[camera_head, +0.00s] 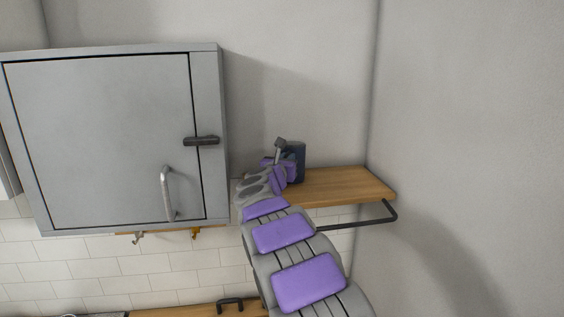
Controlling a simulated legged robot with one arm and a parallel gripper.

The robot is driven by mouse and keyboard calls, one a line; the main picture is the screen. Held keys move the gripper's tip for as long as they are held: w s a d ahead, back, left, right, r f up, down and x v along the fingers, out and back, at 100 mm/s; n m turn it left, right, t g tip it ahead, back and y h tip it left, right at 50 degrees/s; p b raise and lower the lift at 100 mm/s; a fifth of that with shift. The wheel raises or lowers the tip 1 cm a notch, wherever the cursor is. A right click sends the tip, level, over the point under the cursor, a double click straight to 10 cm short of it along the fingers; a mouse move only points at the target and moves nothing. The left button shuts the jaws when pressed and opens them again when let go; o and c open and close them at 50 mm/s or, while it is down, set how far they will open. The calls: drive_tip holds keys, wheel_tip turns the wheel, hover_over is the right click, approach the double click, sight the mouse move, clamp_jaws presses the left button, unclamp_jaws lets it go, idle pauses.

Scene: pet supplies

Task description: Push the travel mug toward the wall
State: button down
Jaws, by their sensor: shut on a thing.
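The dark blue travel mug (298,152) stands upright on the wooden shelf (345,186), near its left part and close to the back wall. My gripper (282,157) is at the mug's left front side and is shut on it. My wrist and gripper hide the mug's lower left part, and the exact finger contact is hard to see.
A grey wall cabinet (100,140) with a closed door, a handle (167,194) and a dark latch (201,141) is just left of my gripper. The shelf right of the mug is clear up to the right wall (470,130). A black bracket (388,212) supports the shelf. Hooks hang below the cabinet.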

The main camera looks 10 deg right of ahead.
drive_tip(key=shift+d+f+b, duration=0.1)
drive_tip(key=shift+d+b, duration=0.3)
drive_tip(key=shift+d, duration=0.1)
drive_tip(key=shift+s+a, duration=0.1)
drive_tip(key=shift+a, duration=0.45)
drive_tip(key=c, duration=1.5)
unclamp_jaws()
drive_tip(key=o, duration=0.5)
drive_tip(key=shift+d, duration=0.75)
drive_tip(key=shift+s+a, duration=0.15)
drive_tip(key=shift+a, duration=0.35)
drive_tip(key=b+v, duration=0.5)
drive_tip(key=v, duration=1.1)
drive_tip(key=shift+s, duration=0.4)
